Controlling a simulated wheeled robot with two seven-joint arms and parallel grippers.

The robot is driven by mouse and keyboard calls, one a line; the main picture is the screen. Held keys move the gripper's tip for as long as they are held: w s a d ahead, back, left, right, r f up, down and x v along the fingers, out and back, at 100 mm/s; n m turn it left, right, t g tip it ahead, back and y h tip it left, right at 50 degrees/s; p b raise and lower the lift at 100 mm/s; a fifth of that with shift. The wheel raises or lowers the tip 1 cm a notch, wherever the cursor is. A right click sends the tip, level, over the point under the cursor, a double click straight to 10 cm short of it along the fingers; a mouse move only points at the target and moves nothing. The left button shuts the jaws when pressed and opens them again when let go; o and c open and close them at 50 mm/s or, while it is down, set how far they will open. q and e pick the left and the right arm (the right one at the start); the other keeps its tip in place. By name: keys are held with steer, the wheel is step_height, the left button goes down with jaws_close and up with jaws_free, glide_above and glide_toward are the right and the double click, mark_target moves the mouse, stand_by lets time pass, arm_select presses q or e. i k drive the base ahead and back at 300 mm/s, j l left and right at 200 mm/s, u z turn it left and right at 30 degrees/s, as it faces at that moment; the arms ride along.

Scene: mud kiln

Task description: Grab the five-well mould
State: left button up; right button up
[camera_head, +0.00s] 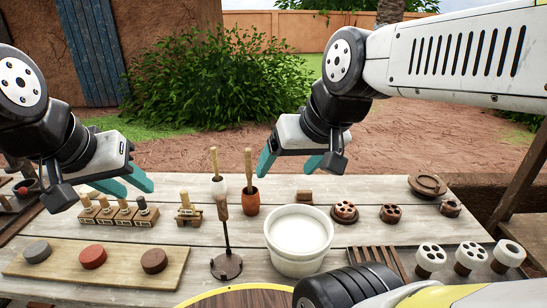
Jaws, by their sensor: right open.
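Several small round pieces with holes in their tops stand on the right half of the table. A brown one (344,211) sits on a dark disc, with another brown one (390,213) to its right. White-topped ones (430,257) and (470,257) stand nearer the front right. The wells are too small to count surely, so I cannot tell which is the five-well mould. My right gripper (289,164) is open and empty above the table's back edge, left of these pieces. My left gripper (124,184) is open and empty above the stamps at the left.
A white bucket (298,262) stands mid-table, beside a tool on a stand (226,264). A wooden board (70,282) with three discs lies front left. Handled stamps (118,218) and cups holding tools (249,203) stand behind. A slatted rack (378,262) lies right of the bucket.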

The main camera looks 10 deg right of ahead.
mark_target(344, 210)
steer(key=z, duration=1.25)
steer(key=l, duration=0.1)
